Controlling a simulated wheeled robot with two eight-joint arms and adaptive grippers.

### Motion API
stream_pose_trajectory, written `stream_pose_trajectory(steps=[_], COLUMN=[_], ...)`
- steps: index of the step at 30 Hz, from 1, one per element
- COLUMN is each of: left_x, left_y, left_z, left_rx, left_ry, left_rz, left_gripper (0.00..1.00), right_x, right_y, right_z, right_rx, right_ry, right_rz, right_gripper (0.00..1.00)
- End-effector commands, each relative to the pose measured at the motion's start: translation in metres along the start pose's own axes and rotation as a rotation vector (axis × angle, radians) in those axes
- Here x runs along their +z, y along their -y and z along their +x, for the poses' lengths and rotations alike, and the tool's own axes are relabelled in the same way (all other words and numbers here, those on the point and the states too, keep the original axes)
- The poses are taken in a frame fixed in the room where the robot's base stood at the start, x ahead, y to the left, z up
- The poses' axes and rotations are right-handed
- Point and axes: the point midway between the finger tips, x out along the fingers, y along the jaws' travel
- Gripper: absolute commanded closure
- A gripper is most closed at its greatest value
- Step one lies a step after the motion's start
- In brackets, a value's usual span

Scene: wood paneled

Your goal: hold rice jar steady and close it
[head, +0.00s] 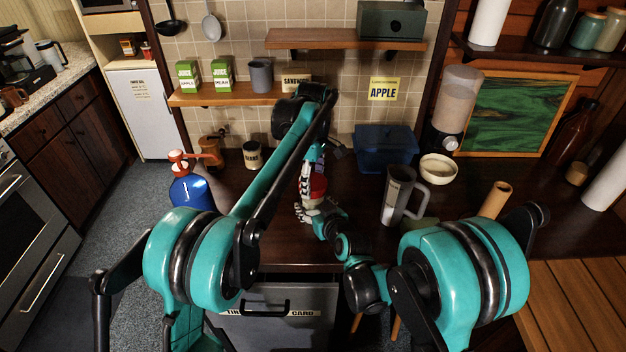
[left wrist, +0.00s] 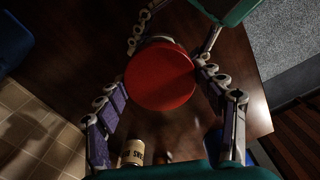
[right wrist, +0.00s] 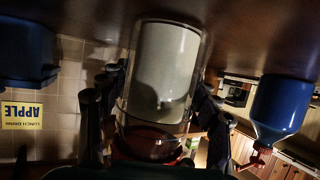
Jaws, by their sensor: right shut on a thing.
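The rice jar (right wrist: 165,65) is a clear container with white contents, standing on the dark counter. Its round red lid (left wrist: 160,80) is seen from above in the left wrist view, and it is small in the head view (head: 319,186). My left gripper (left wrist: 163,82) points down from above, open, with one finger on each side of the lid; whether either finger touches it is unclear. My right gripper (right wrist: 160,92) is shut around the jar from the front. Whether the lid is fully seated is hidden.
A blue bottle (head: 190,190) with a red top stands at left. The counter front near the jar is clear.

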Motion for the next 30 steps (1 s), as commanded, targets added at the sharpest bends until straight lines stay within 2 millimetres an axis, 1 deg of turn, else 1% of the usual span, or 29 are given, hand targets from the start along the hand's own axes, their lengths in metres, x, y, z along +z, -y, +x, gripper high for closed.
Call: stream_pose_trajectory(steps=[1,3,10,13,17,30], left_x=[0.0,0.0,0.0,0.0,0.0,0.0002], left_y=[-0.0001,-0.0001,-0.0002,-0.0002,-0.0003,-0.0003], left_z=[0.0,0.0,0.0001,0.0003,0.0005,0.0013], left_rx=[0.0,0.0,0.001,0.001,0.001,0.0], left_ry=[0.0,0.0,0.0,0.0,0.0,-0.001], left_rz=[0.0,0.0,0.024,0.142,0.431,1.517], left_gripper=[0.53,0.69,0.69,0.69,0.69,0.69], right_x=[0.0002,0.0002,0.0002,0.0002,0.0001,0.0001], right_y=[0.0001,0.0001,0.0002,0.0002,0.0002,0.0003], right_z=[0.0,0.0,-0.0001,-0.0001,-0.0001,-0.0002], right_rx=[0.0,0.0,0.0,0.0,0.0,0.0], right_ry=[0.001,0.0,0.0,0.0,0.0,0.0], right_rz=[0.0,0.0,0.0,0.0,0.0,0.0], right_gripper=[1.0,1.0,1.0,1.0,1.0,1.0])
